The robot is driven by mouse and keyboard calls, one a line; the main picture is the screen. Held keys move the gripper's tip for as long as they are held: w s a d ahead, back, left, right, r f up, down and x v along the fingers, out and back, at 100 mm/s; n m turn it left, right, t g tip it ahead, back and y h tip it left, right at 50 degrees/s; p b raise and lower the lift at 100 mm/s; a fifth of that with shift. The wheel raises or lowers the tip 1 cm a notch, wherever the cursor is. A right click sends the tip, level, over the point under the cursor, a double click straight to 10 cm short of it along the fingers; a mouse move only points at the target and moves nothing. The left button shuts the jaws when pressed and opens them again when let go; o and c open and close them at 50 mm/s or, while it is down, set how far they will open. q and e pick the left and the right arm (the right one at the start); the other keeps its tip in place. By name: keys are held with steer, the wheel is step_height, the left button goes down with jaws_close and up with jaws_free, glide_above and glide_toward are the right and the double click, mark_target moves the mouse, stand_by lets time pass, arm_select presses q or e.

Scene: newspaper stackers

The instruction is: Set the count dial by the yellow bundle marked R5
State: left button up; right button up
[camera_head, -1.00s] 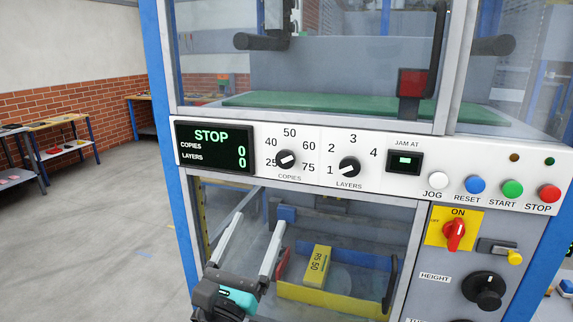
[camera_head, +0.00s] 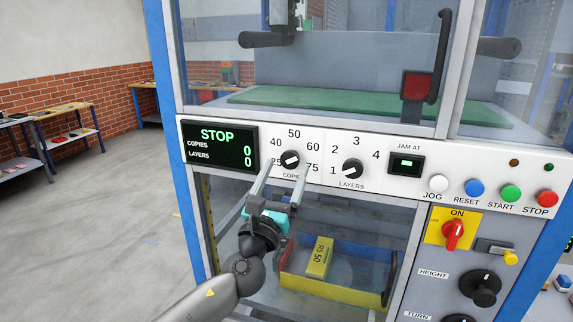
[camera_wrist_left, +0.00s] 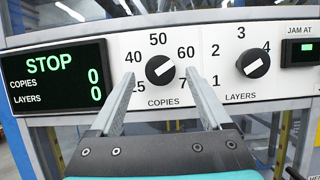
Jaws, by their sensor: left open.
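The black COPIES dial (camera_head: 290,160) is on the white panel, ringed by 25, 40, 50, 60 and 75. It also shows in the left wrist view (camera_wrist_left: 160,69), its white bar slanting from lower left, near 25, to upper right; I cannot tell which end points. My left gripper (camera_head: 286,172) is open, its fingers on either side of the dial's lower part in the pictures; contact is unclear. In the wrist view the fingertips (camera_wrist_left: 161,76) flank the dial. A yellow bundle (camera_head: 319,258), marked apparently R5 50, lies behind the clear lower door. My right gripper is out of view.
The LAYERS dial (camera_head: 353,169) sits close to the right. The display (camera_head: 217,146) reads STOP, COPIES 0, LAYERS 0. JOG, RESET, START and STOP (camera_head: 548,198) buttons and a red ON switch (camera_head: 453,234) are farther right. Open floor lies at left.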

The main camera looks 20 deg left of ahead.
arm_select(q)
steer(key=shift+w+r, duration=0.3)
steer(key=shift+w, duration=0.35)
jaws_close()
stand_by(0.4)
